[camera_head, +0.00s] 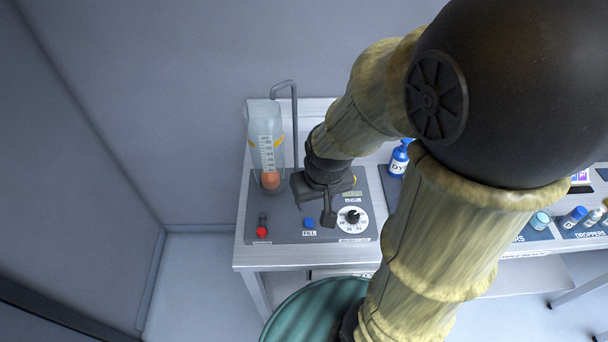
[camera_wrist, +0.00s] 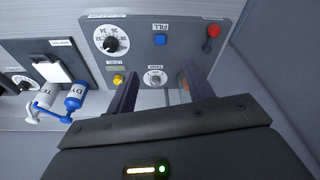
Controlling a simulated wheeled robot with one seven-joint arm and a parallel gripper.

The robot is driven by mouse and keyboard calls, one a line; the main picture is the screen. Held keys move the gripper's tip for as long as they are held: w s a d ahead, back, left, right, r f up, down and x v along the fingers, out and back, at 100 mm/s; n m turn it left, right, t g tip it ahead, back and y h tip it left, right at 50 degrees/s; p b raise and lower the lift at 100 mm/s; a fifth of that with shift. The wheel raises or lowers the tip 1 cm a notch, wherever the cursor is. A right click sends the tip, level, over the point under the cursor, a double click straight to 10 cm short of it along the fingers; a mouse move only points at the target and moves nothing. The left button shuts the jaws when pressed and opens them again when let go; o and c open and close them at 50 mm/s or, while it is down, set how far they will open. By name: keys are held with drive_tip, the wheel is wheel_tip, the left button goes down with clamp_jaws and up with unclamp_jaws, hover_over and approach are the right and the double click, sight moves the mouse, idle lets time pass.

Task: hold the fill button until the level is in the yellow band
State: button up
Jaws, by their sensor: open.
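The blue fill button (camera_head: 309,223) is on the dark panel above a FILL label; it also shows in the wrist view (camera_wrist: 160,39). The clear, graduated hopper tube (camera_head: 267,130) stands at the panel's left rear. An orange-red mass (camera_head: 270,181) sits at its bottom, well below the yellow marks (camera_head: 280,143) on its sides. My gripper (camera_head: 313,204) is open and empty over the panel, close to the fill button. In the wrist view, the fingers (camera_wrist: 158,82) point toward the panel, with the button beyond them. I cannot judge the exact height; no contact is visible.
A red-knobbed lever (camera_head: 262,231) is left of the button, a dial (camera_head: 352,216) right of it. A blue dye bottle (camera_head: 399,158) stands right.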

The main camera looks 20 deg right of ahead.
clamp_jaws()
idle(1.6)
